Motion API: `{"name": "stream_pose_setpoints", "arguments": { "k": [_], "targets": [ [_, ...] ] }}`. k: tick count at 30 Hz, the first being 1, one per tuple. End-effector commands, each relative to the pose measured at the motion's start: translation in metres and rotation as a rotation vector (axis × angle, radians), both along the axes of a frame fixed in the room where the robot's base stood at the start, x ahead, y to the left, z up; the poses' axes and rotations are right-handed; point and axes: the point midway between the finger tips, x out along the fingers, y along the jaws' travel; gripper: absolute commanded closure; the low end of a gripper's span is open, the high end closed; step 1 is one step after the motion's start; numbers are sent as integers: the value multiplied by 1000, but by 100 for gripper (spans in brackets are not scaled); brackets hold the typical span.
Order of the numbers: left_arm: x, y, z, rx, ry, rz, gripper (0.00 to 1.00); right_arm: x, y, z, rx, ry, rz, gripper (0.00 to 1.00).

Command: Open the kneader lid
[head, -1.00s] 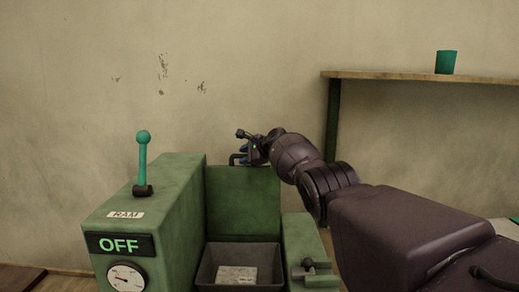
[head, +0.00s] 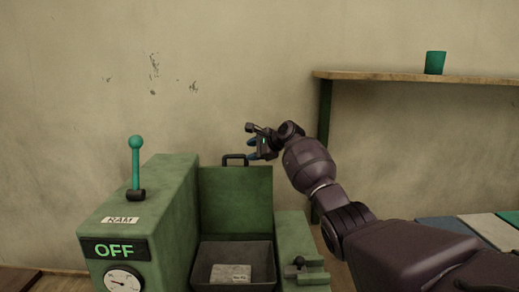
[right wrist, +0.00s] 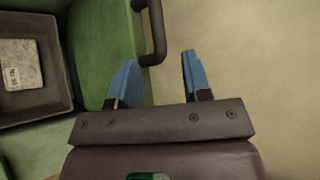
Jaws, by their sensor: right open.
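The kneader (head: 150,205) is a green machine at the lower left of the head view. Its lid (head: 236,200) stands upright at the back, with a dark handle (head: 235,158) on its top edge. The open chamber in front of it holds a dark tray (head: 208,262) with a labelled grey block (head: 231,273). My right gripper (head: 252,143) is open and empty just right of the handle. In the right wrist view the handle (right wrist: 157,30) lies ahead of the open blue fingers (right wrist: 157,72), not clasped. My left gripper is not in view.
A teal-knobbed lever (head: 136,165) stands on the machine above an OFF display (head: 115,249) and a gauge (head: 123,281). A wooden shelf (head: 400,77) with a green cup (head: 435,63) is at the right. Coloured sheets (head: 475,228) lie below it. A plain wall is behind.

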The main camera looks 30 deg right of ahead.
Motion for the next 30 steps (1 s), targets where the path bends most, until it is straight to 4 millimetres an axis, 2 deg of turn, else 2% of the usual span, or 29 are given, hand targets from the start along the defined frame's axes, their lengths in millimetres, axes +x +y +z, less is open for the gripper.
{"name": "stream_pose_setpoints", "arguments": {
  "k": [10,30],
  "targets": [
    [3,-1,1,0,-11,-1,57,-23,-9,14,-1,-1,-1,56],
    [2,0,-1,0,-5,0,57,-24,-9,15,-9,-5,4,56]
  ]
}}
